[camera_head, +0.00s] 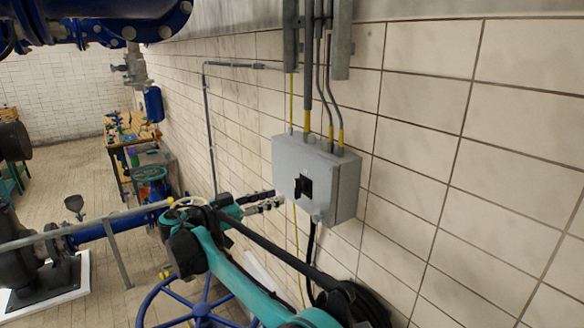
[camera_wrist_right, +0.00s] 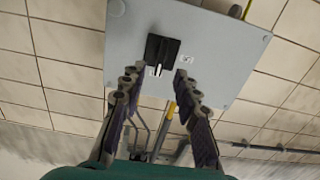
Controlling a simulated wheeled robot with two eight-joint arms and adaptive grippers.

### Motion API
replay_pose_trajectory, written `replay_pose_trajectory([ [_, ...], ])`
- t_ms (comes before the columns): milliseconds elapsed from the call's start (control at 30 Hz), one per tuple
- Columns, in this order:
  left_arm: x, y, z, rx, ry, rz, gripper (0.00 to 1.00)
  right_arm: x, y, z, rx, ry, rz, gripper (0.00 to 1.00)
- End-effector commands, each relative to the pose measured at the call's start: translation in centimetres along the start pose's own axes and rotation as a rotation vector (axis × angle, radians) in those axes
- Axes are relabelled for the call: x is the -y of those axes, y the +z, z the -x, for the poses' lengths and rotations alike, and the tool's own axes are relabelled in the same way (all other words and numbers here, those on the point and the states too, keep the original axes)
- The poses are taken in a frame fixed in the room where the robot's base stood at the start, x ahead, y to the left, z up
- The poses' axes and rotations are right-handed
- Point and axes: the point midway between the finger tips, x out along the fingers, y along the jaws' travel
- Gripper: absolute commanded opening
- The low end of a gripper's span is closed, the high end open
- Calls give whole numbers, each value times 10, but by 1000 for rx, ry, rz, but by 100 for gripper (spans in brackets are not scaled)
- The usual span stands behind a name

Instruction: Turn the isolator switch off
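The isolator switch is a grey box (camera_head: 341,187) on the tiled wall with a black rotary handle (camera_head: 303,187) on its front. In the right wrist view the handle (camera_wrist_right: 161,50) sits between two small white labels, and its white mark points down the picture, toward the side where the conduits enter. My right gripper (camera_head: 265,201) is just left of the box in the head view, apart from the handle. In the right wrist view the right gripper (camera_wrist_right: 156,82) is open and empty, its fingertips on either side below the handle. My left gripper is not in view.
Conduits (camera_head: 325,75) with yellow ends enter the box top. A black cable hangs below it. A blue handwheel (camera_head: 205,308) and a grey rail (camera_head: 115,218) lie below and left of my arm. Blue pipework (camera_head: 120,12) is overhead at left. The wall right of the box is bare.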

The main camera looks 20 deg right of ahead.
Motion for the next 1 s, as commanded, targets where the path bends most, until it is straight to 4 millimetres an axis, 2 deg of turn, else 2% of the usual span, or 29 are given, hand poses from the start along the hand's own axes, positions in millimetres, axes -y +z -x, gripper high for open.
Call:
replay_pose_trajectory([
  [33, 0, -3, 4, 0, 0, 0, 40, 2, -6, 2, -11, 3, -12, 31],
  [167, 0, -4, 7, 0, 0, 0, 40, 4, -8, -8, -24, 7, -27, 31],
  [400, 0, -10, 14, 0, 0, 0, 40, 3, -8, -48, -22, 7, -25, 31],
  [600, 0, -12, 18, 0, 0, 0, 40, 3, -8, -70, -21, 5, -24, 31],
  [933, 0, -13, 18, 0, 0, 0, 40, 3, -7, -74, -21, 4, -23, 31],
  [1000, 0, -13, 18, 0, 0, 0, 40, 3, -7, -74, -21, 4, -23, 13],
])
